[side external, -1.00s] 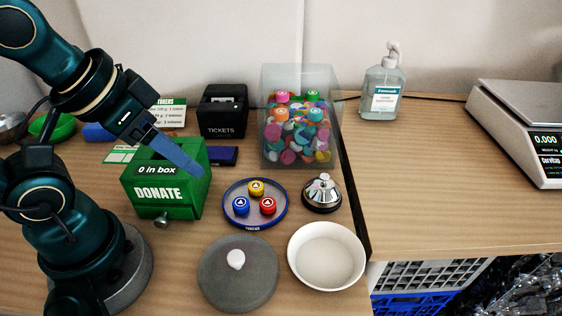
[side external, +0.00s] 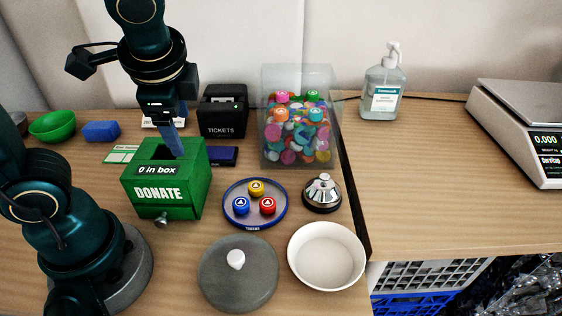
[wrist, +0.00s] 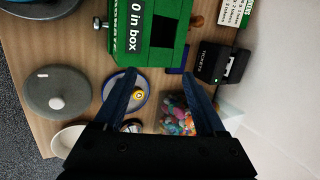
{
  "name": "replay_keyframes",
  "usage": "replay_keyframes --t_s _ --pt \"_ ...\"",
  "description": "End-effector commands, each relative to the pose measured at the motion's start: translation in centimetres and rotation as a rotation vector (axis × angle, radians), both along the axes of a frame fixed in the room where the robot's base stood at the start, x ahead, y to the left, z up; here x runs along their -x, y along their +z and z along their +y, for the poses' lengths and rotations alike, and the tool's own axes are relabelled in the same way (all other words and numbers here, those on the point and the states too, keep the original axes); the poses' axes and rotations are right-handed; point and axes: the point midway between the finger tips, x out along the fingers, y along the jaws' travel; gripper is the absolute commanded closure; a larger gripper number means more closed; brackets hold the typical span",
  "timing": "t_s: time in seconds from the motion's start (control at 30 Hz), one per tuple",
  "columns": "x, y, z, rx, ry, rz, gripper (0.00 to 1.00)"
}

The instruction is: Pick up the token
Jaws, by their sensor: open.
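Three round tokens sit on a blue-rimmed dish (side external: 255,223): a yellow token (side external: 256,187) at the back, a blue token (side external: 240,205) at the left and a red token (side external: 267,205) at the right. My gripper (side external: 176,150) points down over the green donate box (side external: 165,190), left of the dish and well apart from the tokens. In the wrist view my gripper (wrist: 160,60) has its two blue fingers spread, with nothing between them. The yellow token (wrist: 138,95) shows beside the left finger. That finger covers part of the dish; the other tokens are not clear there.
A clear bin of mixed tokens (side external: 297,140) stands behind the dish. A bell (side external: 322,194) is right of it, a white bowl (side external: 326,257) and a grey lid (side external: 238,285) in front. A black ticket box (side external: 222,113) stands behind. A scale (side external: 520,130) sits far right.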

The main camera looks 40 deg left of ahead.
Motion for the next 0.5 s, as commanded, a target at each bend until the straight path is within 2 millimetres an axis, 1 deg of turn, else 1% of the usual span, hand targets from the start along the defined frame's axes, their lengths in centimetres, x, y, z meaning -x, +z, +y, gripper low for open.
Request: replay_keyframes --t_s 0.03,0.17,0.27,0.37,0.5 --pt "-0.9 -0.4 -0.1 -0.057 -0.06 0.054 0.27" --pt "-3.0 -1.2 -0.3 -0.209 -0.203 0.17 0.27" --pt "-4.6 -2.1 -0.9 -0.326 -0.311 0.254 0.27" --pt "-6.1 -3.2 -1.8 -0.442 -0.417 0.328 0.27" --pt "-7.9 -5.3 -3.7 -0.605 -0.56 0.42 0.27"
